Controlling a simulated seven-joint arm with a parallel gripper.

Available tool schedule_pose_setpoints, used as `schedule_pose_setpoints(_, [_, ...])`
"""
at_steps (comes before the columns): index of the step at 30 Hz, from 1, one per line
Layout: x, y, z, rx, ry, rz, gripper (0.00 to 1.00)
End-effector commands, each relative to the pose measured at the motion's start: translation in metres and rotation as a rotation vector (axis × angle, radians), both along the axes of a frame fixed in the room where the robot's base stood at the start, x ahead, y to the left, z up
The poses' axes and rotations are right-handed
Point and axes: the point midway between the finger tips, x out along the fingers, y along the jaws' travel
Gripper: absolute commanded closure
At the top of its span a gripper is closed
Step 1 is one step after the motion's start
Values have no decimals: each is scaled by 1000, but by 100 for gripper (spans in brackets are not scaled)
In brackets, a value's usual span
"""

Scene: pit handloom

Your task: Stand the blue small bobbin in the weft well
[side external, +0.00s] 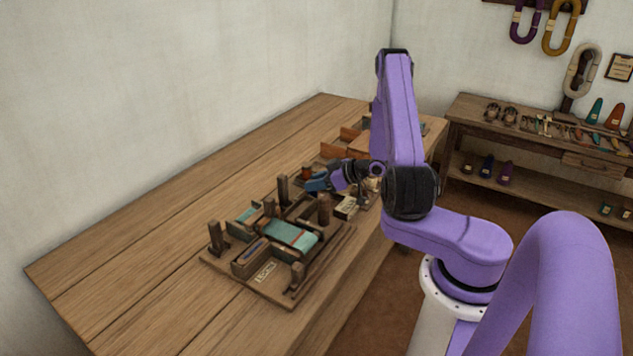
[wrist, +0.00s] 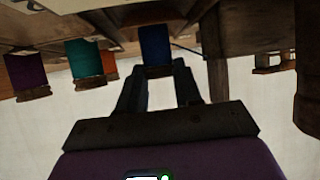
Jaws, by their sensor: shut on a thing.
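The blue small bobbin (wrist: 156,44) is between my gripper's fingertips (wrist: 158,76) in the wrist view. My gripper is shut on it. In the side view the blue bobbin (side external: 316,184) shows at the tip of my gripper (side external: 327,181), beside the far end of the loom. My gripper points roughly sideways there, low above the bench. The dark wooden loom frame (side external: 215,258) holds teal cloth (side external: 290,235). I cannot tell which opening is the weft well. The bobbin's lower end and any gap beneath it are unclear.
Purple (wrist: 26,72), teal (wrist: 86,64) and orange (wrist: 108,62) bobbins show left of the blue one in the wrist view. Dark loom posts (side external: 324,209) stand close to my gripper. A labelled box (side external: 346,208) is nearby. The bench's left side (side external: 130,260) is clear.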

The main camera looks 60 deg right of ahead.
Motion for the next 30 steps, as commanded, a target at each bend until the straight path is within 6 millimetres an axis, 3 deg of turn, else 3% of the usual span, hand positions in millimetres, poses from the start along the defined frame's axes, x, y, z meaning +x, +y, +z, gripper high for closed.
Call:
schedule_pose_setpoints(1, [0,0,-2,1,0,0,95])
schedule_pose_setpoints(2, [0,0,-1,0,0,0,56])
schedule_pose_setpoints(3, [0,0,-1,0,0,0,43])
schedule_pose_setpoints(4, [0,0,-1,0,0,0,41])
schedule_pose_setpoints(16, [-3,-1,4,-1,0,-2,41])
schedule_pose_setpoints(30, [-77,-16,45,-1,-1,-5,41])
